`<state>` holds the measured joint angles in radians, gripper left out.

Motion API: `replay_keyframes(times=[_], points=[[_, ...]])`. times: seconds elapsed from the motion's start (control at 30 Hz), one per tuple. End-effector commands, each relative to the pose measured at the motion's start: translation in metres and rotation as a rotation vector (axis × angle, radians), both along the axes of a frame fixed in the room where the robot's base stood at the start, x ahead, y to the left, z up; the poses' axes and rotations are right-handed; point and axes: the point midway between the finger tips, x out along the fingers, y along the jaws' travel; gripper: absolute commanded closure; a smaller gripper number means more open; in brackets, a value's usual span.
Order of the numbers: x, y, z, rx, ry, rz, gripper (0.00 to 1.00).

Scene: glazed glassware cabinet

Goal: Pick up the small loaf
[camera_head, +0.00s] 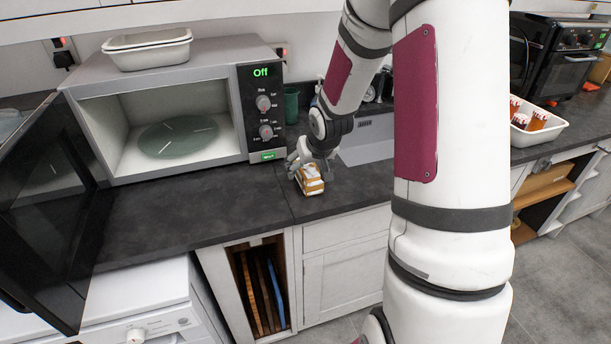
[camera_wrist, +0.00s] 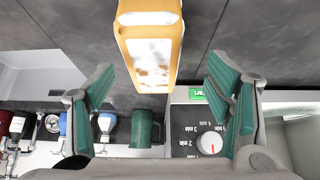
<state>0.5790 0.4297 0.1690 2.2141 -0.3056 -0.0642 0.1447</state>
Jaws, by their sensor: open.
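The small loaf (camera_head: 310,181) is a golden-brown and white block on the dark worktop, right of the microwave. In the wrist view the loaf (camera_wrist: 150,50) fills the top middle and is cut off by the frame's upper edge. My gripper (camera_head: 304,160) is right at the loaf in the head view, pointing down and partly covering its back. In the wrist view my gripper (camera_wrist: 160,72) is open, with teal finger pads on either side of the loaf's near end. A gap shows between the loaf and each pad.
The open microwave (camera_head: 86,74) stands on the left, its door swung out over the counter edge. A white dish (camera_head: 148,55) sits on top. A green cup (camera_head: 291,104) stands behind my gripper. A white tray with jars (camera_head: 540,136) is far right. Worktop left of the loaf is clear.

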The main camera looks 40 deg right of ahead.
Motion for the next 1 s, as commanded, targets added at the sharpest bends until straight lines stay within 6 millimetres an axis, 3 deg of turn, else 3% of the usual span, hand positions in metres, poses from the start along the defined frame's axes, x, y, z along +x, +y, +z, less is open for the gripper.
replay_keyframes(times=[0.5, 0.77, 1.0], points=[[0.028, -0.016, -0.042, 0.001, 0.002, 0.000, 0.27], [0.030, -0.017, -0.043, 0.000, 0.000, 0.000, 0.27], [0.030, -0.017, -0.043, 0.000, 0.001, 0.000, 0.80]])
